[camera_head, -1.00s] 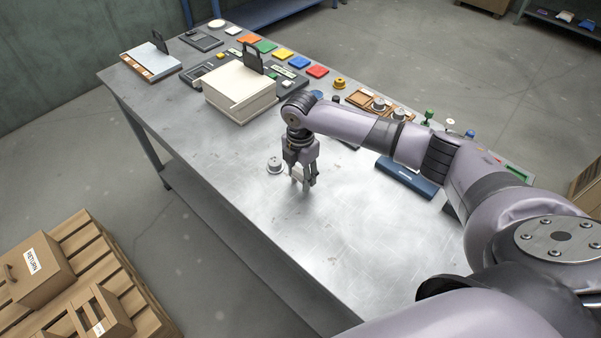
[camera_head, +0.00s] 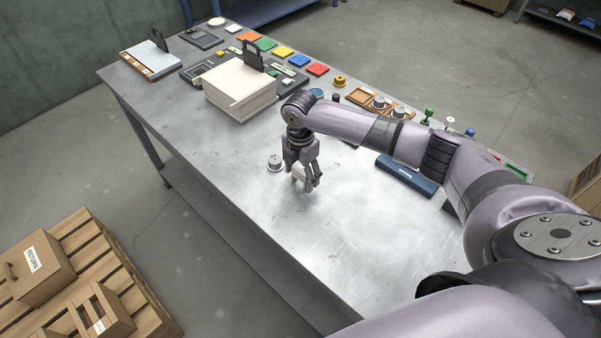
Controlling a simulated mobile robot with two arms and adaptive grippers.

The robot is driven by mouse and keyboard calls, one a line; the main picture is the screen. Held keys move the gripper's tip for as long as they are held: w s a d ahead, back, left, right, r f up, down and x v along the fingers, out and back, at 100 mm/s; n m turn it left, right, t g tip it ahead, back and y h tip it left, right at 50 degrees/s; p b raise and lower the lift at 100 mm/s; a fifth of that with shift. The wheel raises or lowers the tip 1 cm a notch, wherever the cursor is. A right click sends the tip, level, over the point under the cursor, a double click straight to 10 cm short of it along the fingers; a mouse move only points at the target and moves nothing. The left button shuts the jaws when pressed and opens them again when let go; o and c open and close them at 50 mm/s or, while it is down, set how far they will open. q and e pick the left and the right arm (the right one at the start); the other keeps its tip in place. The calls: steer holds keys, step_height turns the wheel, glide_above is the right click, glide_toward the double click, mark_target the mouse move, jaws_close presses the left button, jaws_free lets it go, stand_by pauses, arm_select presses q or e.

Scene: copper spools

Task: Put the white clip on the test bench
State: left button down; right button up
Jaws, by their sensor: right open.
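The test bench (camera_head: 345,222) is a long grey metal table with a bare front part. My right gripper (camera_head: 305,178) points down just above its surface, with its jaws open. A small whitish piece (camera_head: 297,174), which looks like the white clip, shows at the fingers, low at the bench top. The fingers partly hide it, and I cannot tell whether it touches them. My left gripper is not in view.
A silver spool (camera_head: 275,163) stands just left of the gripper. A cream box (camera_head: 240,92) is behind it, and a dark blue case (camera_head: 407,176) lies to the right. Coloured tiles and trays line the back. The bench front is clear.

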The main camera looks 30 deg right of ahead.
mark_target(301, 170)
step_height(301, 170, up, 12)
steer(key=b, duration=0.2)
steer(key=shift+r, duration=0.1)
stand_by(0.3)
